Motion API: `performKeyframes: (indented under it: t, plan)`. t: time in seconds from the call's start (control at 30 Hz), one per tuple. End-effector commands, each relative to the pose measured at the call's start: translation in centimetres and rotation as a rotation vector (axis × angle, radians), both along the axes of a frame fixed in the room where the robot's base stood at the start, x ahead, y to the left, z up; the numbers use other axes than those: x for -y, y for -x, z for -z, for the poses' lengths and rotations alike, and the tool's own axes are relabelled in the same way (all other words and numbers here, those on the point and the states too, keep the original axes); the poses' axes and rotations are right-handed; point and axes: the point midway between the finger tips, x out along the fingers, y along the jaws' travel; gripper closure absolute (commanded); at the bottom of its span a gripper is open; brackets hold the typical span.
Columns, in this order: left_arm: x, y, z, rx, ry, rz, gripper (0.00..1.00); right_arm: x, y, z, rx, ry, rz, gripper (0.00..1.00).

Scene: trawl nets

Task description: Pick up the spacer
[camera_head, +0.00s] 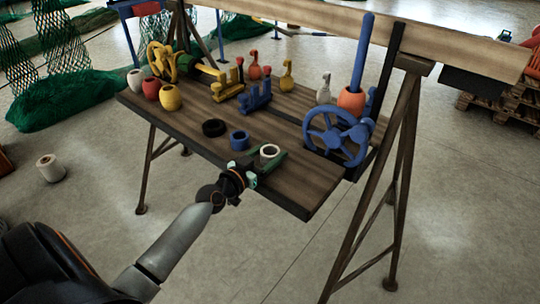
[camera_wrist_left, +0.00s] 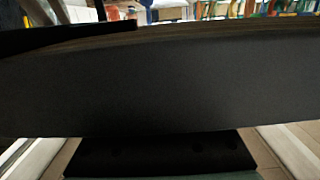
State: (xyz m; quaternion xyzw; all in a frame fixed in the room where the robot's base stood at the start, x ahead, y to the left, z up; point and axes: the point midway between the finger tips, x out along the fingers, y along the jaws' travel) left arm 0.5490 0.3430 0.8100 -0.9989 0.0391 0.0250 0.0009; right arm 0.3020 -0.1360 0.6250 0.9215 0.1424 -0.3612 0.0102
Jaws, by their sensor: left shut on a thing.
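I cannot tell by name which is the spacer. In the left wrist view a broad dark surface fills the middle, too close to identify. My right gripper is not in view.
A blue handwheel (camera_head: 337,134) stands right of the white ring, near an orange pot (camera_head: 351,101) with a blue post. Blue and yellow brackets, small bottle-like figures and round pots stand farther back. The bench's front right corner is bare.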

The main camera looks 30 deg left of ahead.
Motion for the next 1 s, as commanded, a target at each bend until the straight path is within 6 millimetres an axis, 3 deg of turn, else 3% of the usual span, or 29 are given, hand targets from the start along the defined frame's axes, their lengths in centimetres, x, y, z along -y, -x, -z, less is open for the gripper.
performKeyframes:
  t: [0.17, 0.57, 0.73, 1.0]
  plan:
    - [0.0, 0.0, 0.0, 0.000, 0.000, 0.000, 0.89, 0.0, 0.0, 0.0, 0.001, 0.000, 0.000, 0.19]
    - [0.0, 0.0, -1.1, 0.002, -0.001, 0.000, 0.89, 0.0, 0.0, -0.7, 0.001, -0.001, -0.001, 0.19]
    - [0.0, 0.0, -3.8, 0.003, -0.001, 0.000, 0.89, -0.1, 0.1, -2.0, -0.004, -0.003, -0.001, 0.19]
    - [2.1, 4.9, -9.9, 0.002, 0.000, -0.001, 0.89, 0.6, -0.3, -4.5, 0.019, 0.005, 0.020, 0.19]
